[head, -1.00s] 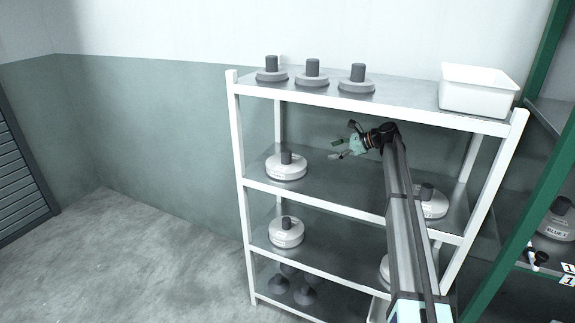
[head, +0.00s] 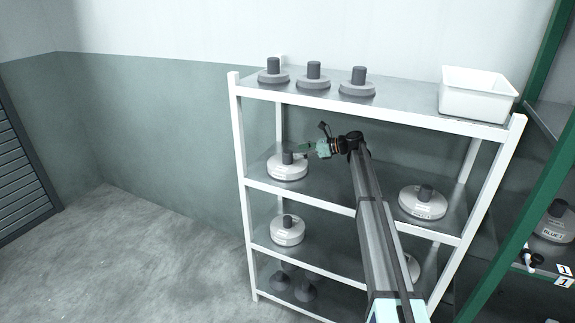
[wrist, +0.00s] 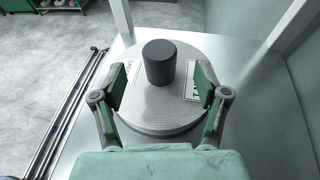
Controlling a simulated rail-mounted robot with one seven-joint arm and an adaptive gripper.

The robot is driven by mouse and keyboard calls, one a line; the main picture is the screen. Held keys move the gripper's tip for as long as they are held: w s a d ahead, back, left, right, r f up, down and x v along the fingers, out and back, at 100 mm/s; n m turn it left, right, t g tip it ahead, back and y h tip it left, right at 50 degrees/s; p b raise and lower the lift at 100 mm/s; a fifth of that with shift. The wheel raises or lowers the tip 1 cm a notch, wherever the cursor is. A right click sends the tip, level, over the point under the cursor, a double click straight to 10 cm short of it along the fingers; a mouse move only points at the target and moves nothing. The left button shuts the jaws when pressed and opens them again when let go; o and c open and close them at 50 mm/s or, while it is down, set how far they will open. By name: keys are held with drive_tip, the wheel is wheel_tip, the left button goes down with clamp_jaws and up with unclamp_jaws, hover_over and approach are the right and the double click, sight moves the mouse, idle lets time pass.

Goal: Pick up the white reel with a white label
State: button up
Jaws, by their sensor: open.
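A white reel (head: 287,170) with a white label on its side and a dark knob on top sits at the left of the rack's second shelf. In the wrist view the reel (wrist: 150,100) fills the middle, its grey textured top facing me, with two white label patches showing partly. My gripper (wrist: 161,82) is open, with one finger on each side of the dark knob (wrist: 158,62) and gaps between. In the head view my gripper (head: 304,149) is just above and right of this reel. Contact with the reel's top cannot be told.
Similar labelled reels sit at right on the same shelf (head: 423,202) and lower left (head: 287,231). Dark knobbed pieces (head: 313,75) and a white bin (head: 478,95) stand on top. White posts (head: 239,140) flank the shelf. Free shelf lies between the reels.

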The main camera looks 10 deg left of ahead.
sight(288, 152)
drive_tip(key=shift+r+p+x, duration=0.15)
drive_tip(key=shift+p+x, duration=0.35)
drive_tip(key=shift+x, duration=0.85)
drive_tip(key=shift+r+p+x, duration=0.15)
drive_tip(key=shift+p+x, duration=0.35)
drive_tip(key=shift+x, duration=0.8)
drive_tip(key=shift+a+f, duration=0.2)
drive_tip(key=shift+a, duration=0.1)
clamp_jaws()
